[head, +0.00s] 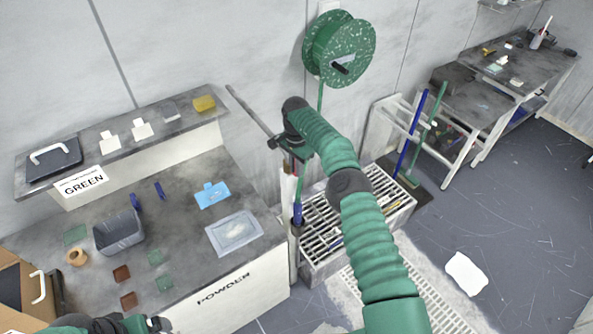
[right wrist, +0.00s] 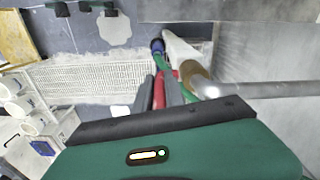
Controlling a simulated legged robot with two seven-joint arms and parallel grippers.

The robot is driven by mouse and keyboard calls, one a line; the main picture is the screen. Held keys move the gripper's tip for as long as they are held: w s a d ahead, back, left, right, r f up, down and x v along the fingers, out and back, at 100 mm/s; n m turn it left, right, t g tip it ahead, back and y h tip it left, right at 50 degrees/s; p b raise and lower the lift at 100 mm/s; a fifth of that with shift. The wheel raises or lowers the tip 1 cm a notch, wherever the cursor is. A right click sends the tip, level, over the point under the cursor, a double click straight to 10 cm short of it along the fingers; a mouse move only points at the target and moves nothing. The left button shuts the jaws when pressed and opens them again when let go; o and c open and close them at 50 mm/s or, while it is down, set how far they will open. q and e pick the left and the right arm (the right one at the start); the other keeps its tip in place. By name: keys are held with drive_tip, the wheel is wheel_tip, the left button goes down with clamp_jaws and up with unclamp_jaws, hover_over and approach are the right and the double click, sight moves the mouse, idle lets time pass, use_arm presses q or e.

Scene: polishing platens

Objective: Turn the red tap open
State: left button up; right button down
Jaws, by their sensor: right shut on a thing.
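The red tap (right wrist: 159,92) shows in the right wrist view as a narrow red handle between the two grey fingers of my right gripper (right wrist: 160,90). The fingers are shut on it, close to a brass fitting on a metal pipe (right wrist: 265,90). In the head view my right gripper (head: 292,158) is at the pipe by the wall, and the arm and gripper largely hide the tap. My left arm shows only in part at the bottom left of the head view; its finger opening cannot be made out.
A green hose reel (head: 324,50) hangs on the wall above, its hose running down to a blue nozzle (head: 298,214). A grated basin (head: 345,250) stands below. A bench (head: 190,262) with a grey tub (head: 118,236) and small pads is at left. Open floor lies right.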

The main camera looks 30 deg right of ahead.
drive_tip(key=shift+s+f, duration=0.1)
drive_tip(key=shift+f, duration=0.2)
idle(0.4)
drive_tip(key=c, duration=1.4)
unclamp_jaws()
drive_tip(key=shift+d, duration=0.1)
drive_tip(key=shift+w+r, duration=0.1)
drive_tip(key=shift+w, duration=0.1)
